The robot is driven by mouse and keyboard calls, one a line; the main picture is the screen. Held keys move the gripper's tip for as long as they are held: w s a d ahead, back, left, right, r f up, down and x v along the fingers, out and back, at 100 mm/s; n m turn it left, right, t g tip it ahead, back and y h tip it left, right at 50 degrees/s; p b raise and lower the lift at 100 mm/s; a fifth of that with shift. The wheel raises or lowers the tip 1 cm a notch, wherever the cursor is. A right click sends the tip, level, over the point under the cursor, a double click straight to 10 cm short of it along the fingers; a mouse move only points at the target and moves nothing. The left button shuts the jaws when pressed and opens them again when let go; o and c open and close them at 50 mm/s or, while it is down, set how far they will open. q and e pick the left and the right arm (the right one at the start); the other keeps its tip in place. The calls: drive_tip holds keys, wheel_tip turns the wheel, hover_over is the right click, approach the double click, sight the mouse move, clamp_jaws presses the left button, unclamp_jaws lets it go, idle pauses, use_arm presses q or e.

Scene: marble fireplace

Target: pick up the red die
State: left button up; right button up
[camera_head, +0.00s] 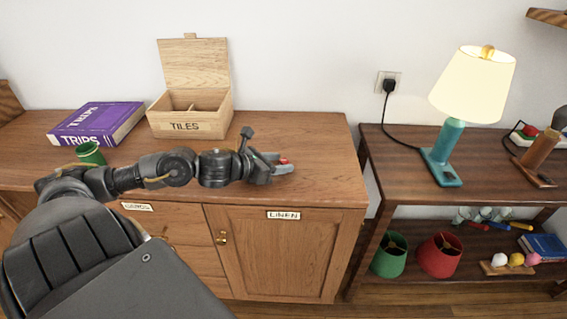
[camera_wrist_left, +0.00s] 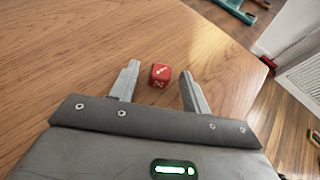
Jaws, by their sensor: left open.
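The red die (camera_wrist_left: 159,75) lies on the wooden cabinet top and shows white pips in the left wrist view. My left gripper (camera_wrist_left: 158,85) is open, with one finger on each side of the die. The die sits between the fingertips, with a gap to each finger. In the head view my left gripper (camera_head: 283,164) is low over the right part of the cabinet top, and only a small red piece of the die (camera_head: 284,161) shows beside the fingers. My right gripper is not in view.
A wooden box labelled TILES (camera_head: 190,125), its lid open, stands behind my left arm. A purple book (camera_head: 97,122) and a green cup (camera_head: 90,153) are at the left. A shelf unit (camera_head: 400,165) with a lit lamp (camera_head: 450,130) stands right, across a gap.

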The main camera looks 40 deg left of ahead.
use_arm(q)
drive_tip(key=shift+w, duration=0.1)
drive_tip(key=shift+c, duration=0.2)
clamp_jaws()
